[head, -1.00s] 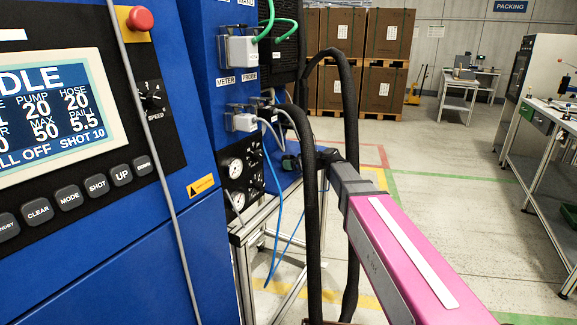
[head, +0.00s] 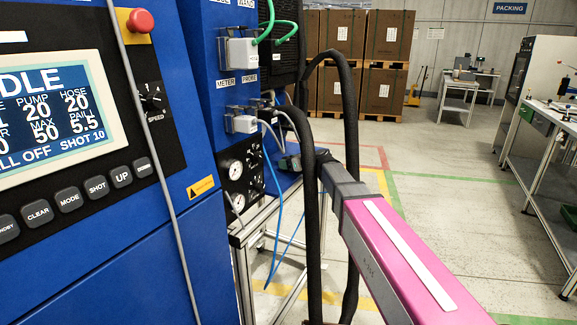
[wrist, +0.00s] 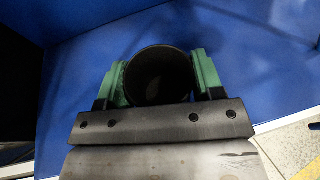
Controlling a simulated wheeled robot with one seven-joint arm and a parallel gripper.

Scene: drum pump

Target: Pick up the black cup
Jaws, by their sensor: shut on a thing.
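The black cup (wrist: 160,80) shows in the wrist view as a dark round opening, seen from above. My gripper (wrist: 161,68) is shut on it, with one green finger pad against its left side and one against its right. Behind it is a blue surface; I cannot tell whether the cup still touches it. In the head view my gripper (head: 289,162) is small, in front of the lower part of the blue machine, beside the gauges. The cup cannot be made out there.
The blue machine (head: 195,240) with its screen fills the left. Thick black hoses (head: 311,220) hang close to my arm. Blue and grey cables (head: 277,210) hang near the gripper.

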